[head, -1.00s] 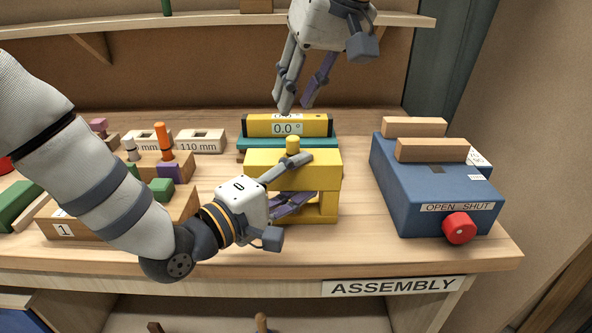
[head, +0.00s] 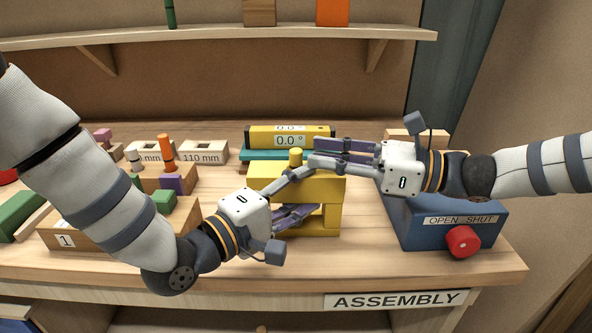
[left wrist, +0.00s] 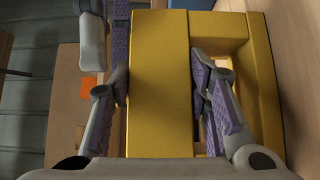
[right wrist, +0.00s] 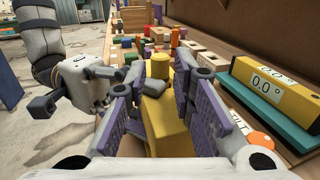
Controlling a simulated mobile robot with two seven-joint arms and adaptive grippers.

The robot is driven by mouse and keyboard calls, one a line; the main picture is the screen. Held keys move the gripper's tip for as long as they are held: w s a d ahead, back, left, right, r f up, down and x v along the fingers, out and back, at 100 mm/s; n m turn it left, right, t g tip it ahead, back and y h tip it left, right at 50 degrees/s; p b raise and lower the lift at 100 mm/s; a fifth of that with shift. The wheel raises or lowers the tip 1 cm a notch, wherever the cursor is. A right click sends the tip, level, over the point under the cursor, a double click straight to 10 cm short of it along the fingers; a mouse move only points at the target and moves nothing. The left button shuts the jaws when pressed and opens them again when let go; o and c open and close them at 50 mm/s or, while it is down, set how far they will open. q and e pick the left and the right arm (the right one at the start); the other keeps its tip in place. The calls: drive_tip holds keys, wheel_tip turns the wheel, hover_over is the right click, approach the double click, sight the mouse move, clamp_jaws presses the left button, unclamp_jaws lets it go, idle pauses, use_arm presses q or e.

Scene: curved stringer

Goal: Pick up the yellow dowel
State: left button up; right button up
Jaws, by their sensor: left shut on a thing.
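The yellow dowel (head: 296,158) stands upright in the top of the yellow block (head: 335,188). In the right wrist view the dowel (right wrist: 160,66) shows ahead, between the two fingers. My right gripper (head: 315,152) is open and level, coming in from the right, with its fingertips just right of the dowel. I cannot tell whether a finger touches it. My left gripper (head: 312,190) is shut on the yellow block, which also fills the middle of the left wrist view (left wrist: 160,90). The dowel does not show in the left wrist view.
A yellow level (head: 262,137) on a teal base stands behind the block. A blue box (head: 420,222) with a red knob (head: 463,241) stands on the right, under my right arm. Wooden fixtures and coloured pegs crowd the left. A shelf (head: 220,41) runs above the bench.

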sight(295, 150)
drive_tip(key=x, duration=0.5)
drive_tip(key=shift+w+a+f, duration=0.1)
drive_tip(key=shift+a+f, duration=0.05)
drive_tip(key=shift+a, duration=0.05)
drive_tip(key=c, duration=0.5)
drive_tip(key=shift+c, duration=0.2)
use_arm(q)
drive_tip(key=o, duration=2.1)
drive_tip(key=shift+c, duration=0.2)
use_arm(e)
wheel_tip(295, 150, up, 18)
use_arm(q)
drive_tip(key=shift+v, duration=2.45)
